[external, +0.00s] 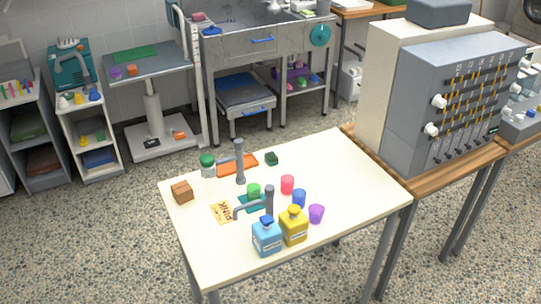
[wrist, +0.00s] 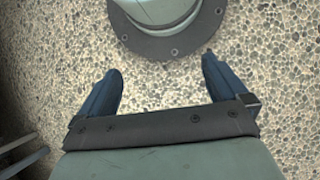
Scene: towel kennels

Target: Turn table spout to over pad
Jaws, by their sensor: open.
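Two grey spouts stand upright on the cream table (external: 350,180) in the external view. The rear spout (external: 240,162) has a short arm pointing left, near an orange pad (external: 238,163). The front spout (external: 269,200) has an arm pointing left, its tip near a yellow card with the word PINK (external: 221,211). A teal pad (external: 245,204) lies between the spouts, with a green object (external: 254,190) on or by it. My gripper (wrist: 158,65) is open and empty in the wrist view, above the speckled floor. It is not visible in the external view.
Blue (external: 267,238) and yellow (external: 293,228) bottles stand close by the front spout. Pink (external: 287,184), blue (external: 299,198) and purple (external: 316,213) cups stand to its right. A green-lidded jar (external: 207,166) and brown block (external: 182,192) sit left. The table's right side is clear.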

